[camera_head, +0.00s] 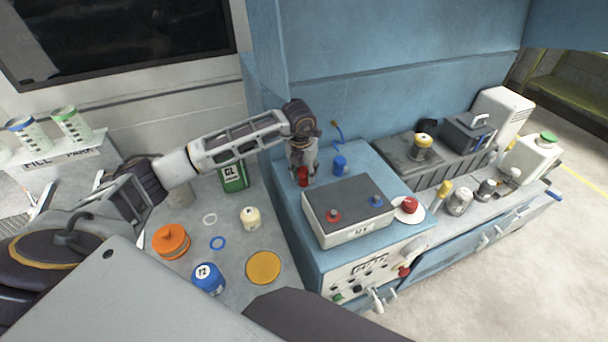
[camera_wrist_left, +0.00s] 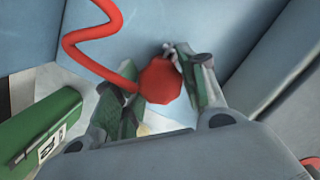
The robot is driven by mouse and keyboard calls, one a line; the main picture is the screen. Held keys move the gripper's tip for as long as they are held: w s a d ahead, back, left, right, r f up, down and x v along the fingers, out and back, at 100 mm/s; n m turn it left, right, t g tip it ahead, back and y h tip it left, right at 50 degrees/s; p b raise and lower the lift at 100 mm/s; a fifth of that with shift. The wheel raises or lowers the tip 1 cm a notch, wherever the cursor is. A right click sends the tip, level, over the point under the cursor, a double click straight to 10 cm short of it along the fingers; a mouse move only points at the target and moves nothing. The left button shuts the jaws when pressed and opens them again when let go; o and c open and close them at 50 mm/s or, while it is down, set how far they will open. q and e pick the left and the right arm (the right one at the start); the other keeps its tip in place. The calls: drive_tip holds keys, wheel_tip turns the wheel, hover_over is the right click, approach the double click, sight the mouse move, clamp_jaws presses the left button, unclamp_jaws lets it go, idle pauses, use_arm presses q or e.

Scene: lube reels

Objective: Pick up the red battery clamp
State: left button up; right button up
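The red battery clamp (camera_wrist_left: 160,82) is between the two fingers of my left gripper (camera_wrist_left: 160,88) in the left wrist view. A coiled red cable (camera_wrist_left: 100,60) runs from it to the upper left. The fingers are close on either side of the clamp; I cannot tell whether both press on it. In the head view my left gripper (camera_head: 302,172) points down over the blue cabinet top, with a little of the red clamp (camera_head: 303,178) showing at its tips. The blue clamp (camera_head: 340,165) stands to the right, apart from the gripper. My right gripper is not in view.
A grey battery box (camera_head: 350,206) with red and blue terminals is in front of the gripper on the cabinet (camera_head: 325,260). A green oil can (camera_head: 234,178) is left of it. Blue and orange reels and rings lie on the grey bench. A blue wall rises behind.

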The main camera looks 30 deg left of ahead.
sight(304, 169)
use_arm(q)
drive_tip(key=c, duration=0.5)
drive_tip(key=shift+r, duration=0.15)
wheel_tip(304, 169, up, 9)
drive_tip(key=shift+r+b, duration=0.1)
drive_tip(key=shift+b, duration=0.4)
drive_tip(key=shift+r, duration=0.3)
drive_tip(key=shift+a+r+p, duration=0.1)
drive_tip(key=shift+r+p, duration=0.1)
drive_tip(key=shift+p, duration=0.1)
